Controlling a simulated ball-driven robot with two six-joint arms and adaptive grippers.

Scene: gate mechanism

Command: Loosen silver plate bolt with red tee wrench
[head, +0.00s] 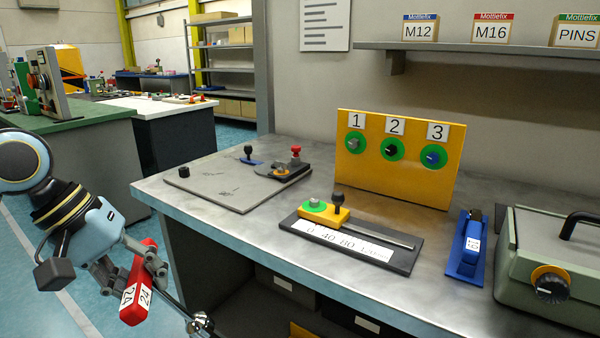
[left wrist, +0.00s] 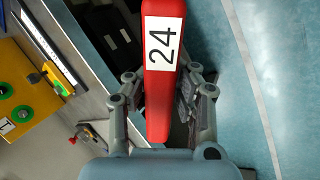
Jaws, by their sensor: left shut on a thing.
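The red tee wrench (head: 138,283), marked 24, is in my left gripper (head: 130,272), in front of the bench's left end and out over the floor. A thin dark shaft runs from it down to the right, to a shiny metal end (head: 201,322) at the lower frame edge. In the left wrist view the red handle (left wrist: 158,95) lies between both fingers of my left gripper (left wrist: 160,100). A flat silver-grey plate (head: 225,192) lies on the bench's left part, apart from the wrench. I cannot tell which part on it is the bolt. My right gripper is not in view.
The bench (head: 290,240) carries a slide gauge (head: 345,248), a yellow panel (head: 398,165) numbered 1 to 3, a blue tool in a holder (head: 468,247) and a green-grey case (head: 548,270). A clamp with a red knob (head: 295,151) stands at the plate's back right corner.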

